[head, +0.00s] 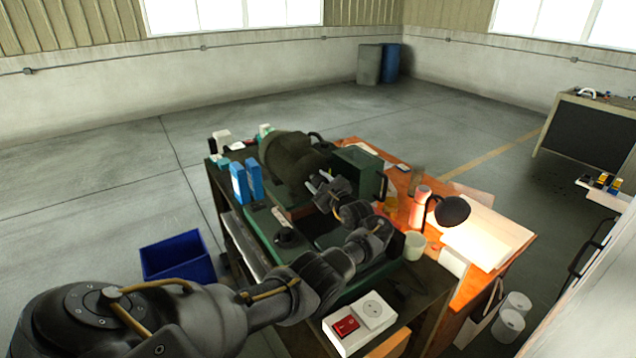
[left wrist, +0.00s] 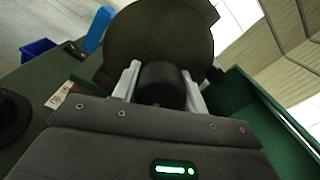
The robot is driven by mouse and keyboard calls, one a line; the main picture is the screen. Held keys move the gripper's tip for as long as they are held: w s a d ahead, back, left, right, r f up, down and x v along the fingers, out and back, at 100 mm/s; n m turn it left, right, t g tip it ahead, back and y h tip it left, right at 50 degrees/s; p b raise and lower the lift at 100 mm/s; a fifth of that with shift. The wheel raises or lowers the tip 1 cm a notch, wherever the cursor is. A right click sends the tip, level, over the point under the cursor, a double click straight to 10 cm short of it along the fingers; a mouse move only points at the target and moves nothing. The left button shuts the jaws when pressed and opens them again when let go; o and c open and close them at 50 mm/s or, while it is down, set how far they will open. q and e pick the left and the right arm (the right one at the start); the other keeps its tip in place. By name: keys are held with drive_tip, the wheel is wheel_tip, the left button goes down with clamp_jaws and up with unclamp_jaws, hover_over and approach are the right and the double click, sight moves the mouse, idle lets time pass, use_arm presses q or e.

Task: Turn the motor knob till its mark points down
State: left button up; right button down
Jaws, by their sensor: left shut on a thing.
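My left gripper (head: 319,181) reaches over the green machine. In the left wrist view my left gripper (left wrist: 160,82) has its two pale fingers on either side of a dark, short round knob (left wrist: 162,88), shut on it. This looks like the motor knob. It stands in front of a large dark olive round body (left wrist: 160,35), which also shows in the head view (head: 285,158). I cannot see a mark on the knob, so its pointing direction cannot be told. In the head view my gripper and arm hide the knob. My right gripper is not in view.
A green box (head: 358,170) stands close right of my gripper. Blue boxes (head: 246,183) and a black round control (head: 286,238) lie to the left. A lamp (head: 452,211), a pale mug (head: 414,246) and a red-switch box (head: 345,325) are near my arm. A blue bin (head: 178,258) stands on the floor.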

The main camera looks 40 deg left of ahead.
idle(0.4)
use_arm(q)
drive_tip(key=o, duration=1)
drive_tip(key=b+v, duration=0.1)
drive_tip(key=v, duration=0.9)
drive_tip(key=shift+d, duration=0.4)
drive_tip(key=shift+s, duration=0.1)
